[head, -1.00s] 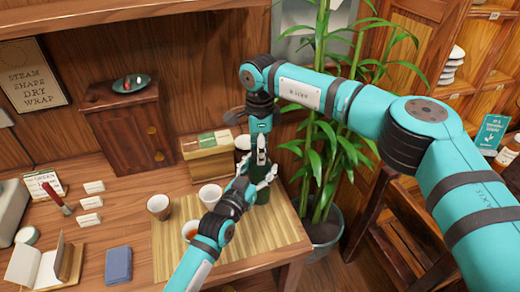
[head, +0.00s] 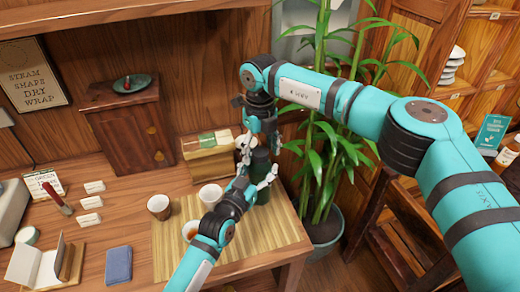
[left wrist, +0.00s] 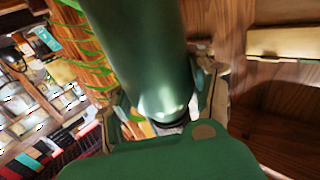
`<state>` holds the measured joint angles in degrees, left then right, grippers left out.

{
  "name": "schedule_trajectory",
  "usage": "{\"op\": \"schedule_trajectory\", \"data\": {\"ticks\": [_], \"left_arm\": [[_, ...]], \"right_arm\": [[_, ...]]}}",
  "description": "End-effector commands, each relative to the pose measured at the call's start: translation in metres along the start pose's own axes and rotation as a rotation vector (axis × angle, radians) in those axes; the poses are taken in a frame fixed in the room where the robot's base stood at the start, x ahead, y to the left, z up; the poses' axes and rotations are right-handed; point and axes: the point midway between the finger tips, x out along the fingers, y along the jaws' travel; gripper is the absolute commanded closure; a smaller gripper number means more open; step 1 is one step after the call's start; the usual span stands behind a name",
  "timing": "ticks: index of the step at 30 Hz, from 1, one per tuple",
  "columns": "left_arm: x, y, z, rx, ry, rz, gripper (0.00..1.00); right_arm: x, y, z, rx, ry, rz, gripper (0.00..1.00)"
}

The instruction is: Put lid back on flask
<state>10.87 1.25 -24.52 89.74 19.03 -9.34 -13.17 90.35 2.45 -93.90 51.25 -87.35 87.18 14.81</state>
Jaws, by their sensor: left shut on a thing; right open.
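The dark green flask (head: 262,165) stands upright at the right side of the bamboo mat. My left gripper (head: 258,186) is shut around its body, coming from the front left. In the left wrist view the flask (left wrist: 150,55) is a smooth green cylinder between the fingers. My right gripper (head: 257,145) is open, above and slightly behind the flask's top, with its fingers spread. The flask's top looks dark and rounded; I cannot tell whether that is the lid. No separate lid shows clearly.
A wooden box (head: 208,160) stands behind. A potted plant (head: 322,232) is close on the right. A blue book (head: 118,265) lies left.

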Motion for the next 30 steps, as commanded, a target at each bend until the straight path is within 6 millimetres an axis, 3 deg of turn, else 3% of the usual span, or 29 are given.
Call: {"op": "schedule_trajectory", "data": {"ticks": [8,21,30], "left_arm": [[0.0,0.0,0.001,-0.002,-0.002,0.0,1.0],[0.0,0.0,0.001,-0.002,-0.002,0.0,1.0],[0.0,0.0,0.001,-0.002,-0.002,0.0,1.0]], "right_arm": [[-0.012,0.0,0.0,-0.001,-0.001,0.0,0.34],[-0.099,0.0,0.001,0.0,-0.002,0.0,0.34],[-0.12,0.0,0.0,-0.001,0.001,0.0,0.34]]}}
